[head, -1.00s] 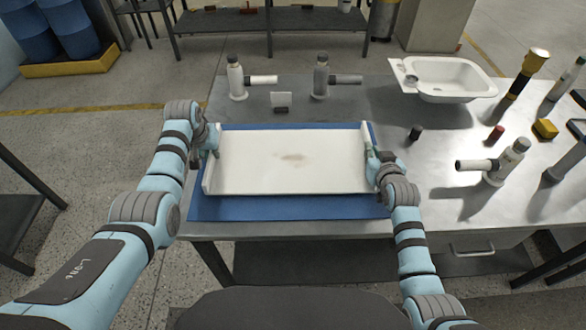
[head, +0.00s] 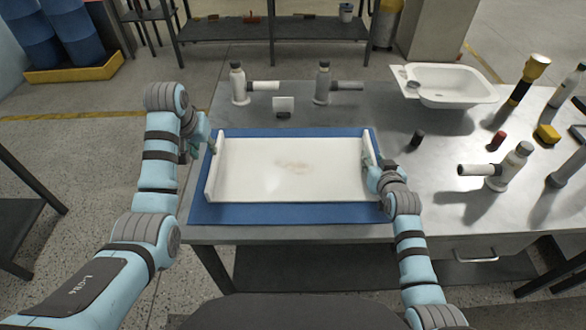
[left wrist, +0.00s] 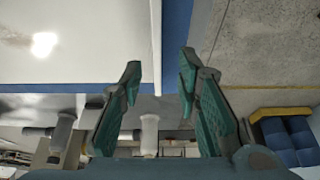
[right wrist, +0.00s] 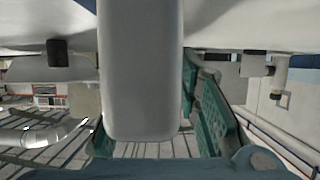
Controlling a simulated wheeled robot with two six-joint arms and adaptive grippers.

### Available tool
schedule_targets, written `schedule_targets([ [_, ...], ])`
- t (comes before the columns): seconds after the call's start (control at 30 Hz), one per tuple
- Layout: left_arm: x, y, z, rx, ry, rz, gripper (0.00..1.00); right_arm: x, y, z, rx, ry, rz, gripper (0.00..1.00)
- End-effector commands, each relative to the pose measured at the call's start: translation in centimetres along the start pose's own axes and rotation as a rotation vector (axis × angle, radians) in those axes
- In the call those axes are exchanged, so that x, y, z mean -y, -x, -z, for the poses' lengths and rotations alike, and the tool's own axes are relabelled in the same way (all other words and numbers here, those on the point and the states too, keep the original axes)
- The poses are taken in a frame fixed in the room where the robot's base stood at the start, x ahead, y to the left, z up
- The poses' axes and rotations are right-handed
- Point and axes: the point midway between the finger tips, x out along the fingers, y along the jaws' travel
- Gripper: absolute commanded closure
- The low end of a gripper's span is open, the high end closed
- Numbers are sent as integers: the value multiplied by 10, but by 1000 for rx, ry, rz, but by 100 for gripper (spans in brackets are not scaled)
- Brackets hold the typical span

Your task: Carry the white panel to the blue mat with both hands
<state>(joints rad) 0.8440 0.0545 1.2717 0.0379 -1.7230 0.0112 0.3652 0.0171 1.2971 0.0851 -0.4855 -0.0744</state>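The white panel (head: 255,180), a shallow tray shape with a raised wall at each end and a faint brown smudge, lies flat on the blue mat (head: 290,213). Mat shows along its front, sides and back. My right gripper (head: 369,163) is at the panel's right wall. In the right wrist view that wall (right wrist: 140,70) hides part of one finger; the fingers look spread.
White and grey bottle-like fittings (head: 238,85) and a small card holder (head: 283,107) stand behind the mat. A white basin (head: 450,84) is at the back right. A black cap (head: 417,138), a red cap (head: 497,140) and another fitting (head: 500,170) stand to the right.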

Motion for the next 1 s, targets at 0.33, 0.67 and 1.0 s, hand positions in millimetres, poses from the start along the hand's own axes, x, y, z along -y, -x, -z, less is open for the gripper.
schedule_targets([
  [0.33,0,31,0,1,0,0,70,0,20,0,-1,0,0,70],
  [0.67,0,31,0,0,0,0,70,0,105,-1,1,1,-1,70],
  [1.0,0,31,0,0,0,0,70,0,121,0,0,0,0,70],
])
